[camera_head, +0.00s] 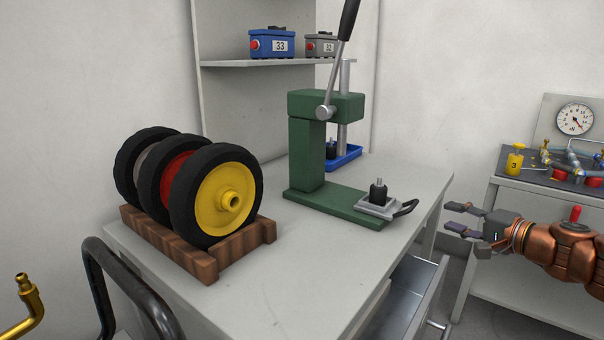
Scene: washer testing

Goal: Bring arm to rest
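My gripper (458,219) is at the right of the view, at the end of my copper-coloured arm (560,250). Its fingers point left and are spread apart with nothing between them. It hangs in the air to the right of the grey table (280,285), apart from it. Only the end part of my arm shows; the rest runs out of the right edge.
A green press (310,150) with a black-handled lever stands on the table. Wheels (218,195) sit in a wooden rack (190,260) at left. A drawer (408,300) is open below the table, near my gripper. A gauge bench (530,184) stands behind my arm.

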